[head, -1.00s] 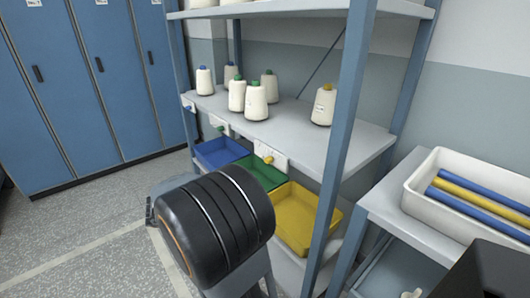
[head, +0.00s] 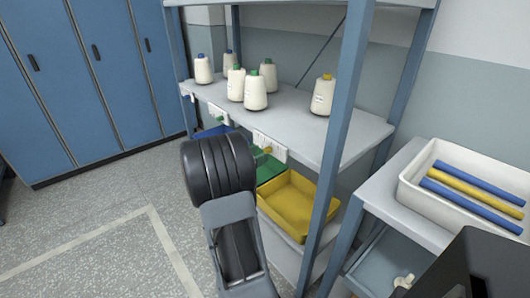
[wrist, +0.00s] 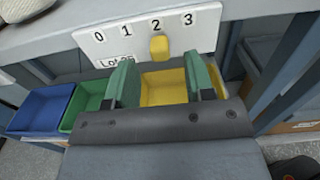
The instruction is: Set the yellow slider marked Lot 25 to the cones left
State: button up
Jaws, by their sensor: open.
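The yellow slider (wrist: 159,47) sits below the 2 on a white scale plate (wrist: 205,32) numbered 0 to 3. A label reading Lot 25 is partly hidden by my left finger. The plate also shows in the head view (head: 280,154) on the shelf's front edge. My gripper (wrist: 160,82) is open and empty, its two green fingers either side of the slider in the picture and nearer the camera, apart from it. On the shelf, one yellow-topped cone (head: 322,97) stands at the right, apart from several green- and blue-topped cones.
A yellow bin (head: 290,207), green bin (wrist: 87,103) and blue bin (wrist: 40,108) sit below the plates. A green slider's plate (head: 219,114) is farther left. A shelf post (head: 345,110) stands close on the right, beside a white tray of rods (head: 412,190).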

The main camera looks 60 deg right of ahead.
aim_at(265, 149)
jog(key=shift+x, duration=1.8)
jog(key=shift+c, duration=0.5)
grip_shut()
